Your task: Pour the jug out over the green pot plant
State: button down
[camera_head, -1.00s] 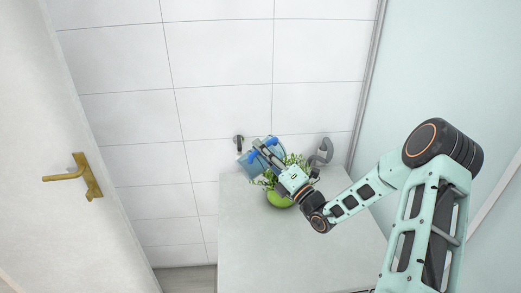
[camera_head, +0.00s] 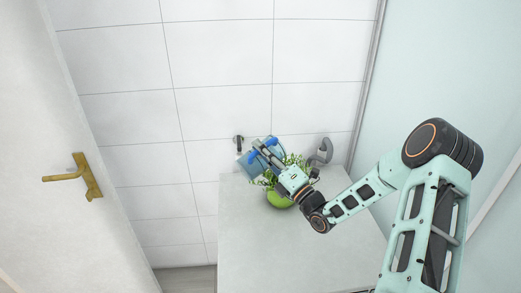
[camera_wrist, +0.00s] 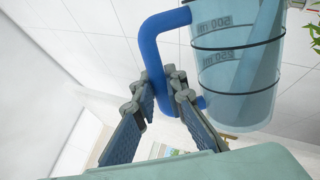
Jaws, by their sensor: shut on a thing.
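A translucent blue jug (camera_head: 248,165) with a solid blue handle is held at the far end of the table, just left of the plant's leaves. It looks tilted in the head view. In the wrist view the jug (camera_wrist: 235,75) shows volume marks and dark rings. My gripper (camera_head: 264,153) is shut on the jug's handle; the wrist view shows the fingers (camera_wrist: 163,97) around it. The green pot plant (camera_head: 279,200) stands on the table below and beside my gripper, its leaves partly hidden by my arm. No liquid can be made out.
The pale grey table (camera_head: 270,250) is bare towards the front. A grey curved object (camera_head: 324,151) stands at the back right of the plant. A dark fitting (camera_head: 238,142) shows near the tiled wall. A white door with a brass handle (camera_head: 85,176) stands at the left.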

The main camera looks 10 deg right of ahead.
aim_at(270, 144)
jog(key=shift+d+r, duration=0.1)
jog(key=shift+r, duration=0.05)
jog(key=shift+w+d+r+m+t+h, duration=0.25)
jog(key=shift+w+d+r+m, duration=0.1)
jog(key=shift+d+m, duration=0.2)
jog(key=shift+w+d+r+m+t+h, duration=0.15)
jog(key=shift+w+d+r+m+h, duration=0.2)
jog(key=shift+m, duration=0.3)
jog(key=shift+s+d, duration=0.1)
jog(key=shift+d, duration=0.05)
dwell(0.9)
jog(key=shift+d, duration=0.1)
dwell(0.5)
jog(key=shift+w+d+m+t+h, duration=0.2)
jog(key=shift+w+d+m, duration=0.1)
jog(key=shift+m, duration=0.3)
jog(key=shift+w+d+m+t+h, duration=0.1)
jog(key=shift+w+d+m+t, duration=0.15)
jog(key=shift+m, duration=0.35)
jog(key=shift+s+d, duration=0.1)
dwell(0.4)
